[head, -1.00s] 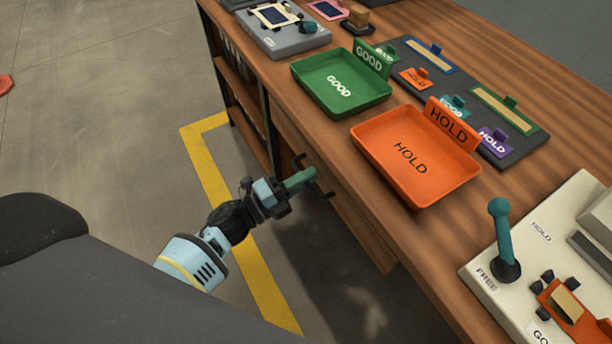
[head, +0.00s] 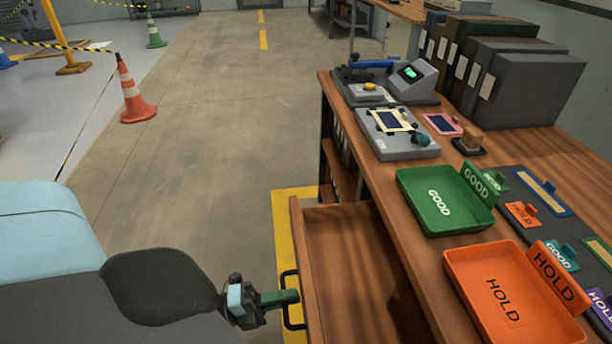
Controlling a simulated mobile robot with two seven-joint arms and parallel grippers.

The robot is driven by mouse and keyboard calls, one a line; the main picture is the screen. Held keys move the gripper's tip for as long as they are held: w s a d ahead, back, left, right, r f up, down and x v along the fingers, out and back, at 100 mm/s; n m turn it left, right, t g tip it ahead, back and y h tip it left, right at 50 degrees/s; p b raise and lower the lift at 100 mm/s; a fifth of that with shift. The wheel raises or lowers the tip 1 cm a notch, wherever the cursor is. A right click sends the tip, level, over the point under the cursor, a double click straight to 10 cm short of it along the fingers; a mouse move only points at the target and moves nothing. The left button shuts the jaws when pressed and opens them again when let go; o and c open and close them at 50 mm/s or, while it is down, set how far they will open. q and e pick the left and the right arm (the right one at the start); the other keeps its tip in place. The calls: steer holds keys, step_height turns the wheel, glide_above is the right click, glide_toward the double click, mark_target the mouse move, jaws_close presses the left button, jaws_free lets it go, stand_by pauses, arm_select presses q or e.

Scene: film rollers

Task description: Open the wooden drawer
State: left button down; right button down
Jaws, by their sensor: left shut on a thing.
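The wooden drawer (head: 345,262) stands pulled out from under the bench, to the left of its front edge, and its inside shows from above. I see nothing lying in the part in view. Its black bar handle (head: 287,312) is on the drawer's left-facing front. My left gripper (head: 284,298) is shut on the handle at the lower middle of the head view. The near end of the drawer is cut off by the bottom of the picture. My right gripper does not show.
The wooden bench (head: 400,255) carries a green GOOD tray (head: 420,215), an orange HOLD tray (head: 480,290) and grey devices. Grey binders (head: 525,85) stand at the back. Floor to the left is open, with an orange cone (head: 133,95) farther off.

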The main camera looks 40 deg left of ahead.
arm_select(q)
steer(key=shift+s+a, duration=0.2)
steer(key=c, duration=1.9)
jaws_free()
steer(key=v, duration=0.7)
steer(key=shift+s+a+b, duration=0.25)
steer(key=shift+s+b, duration=0.1)
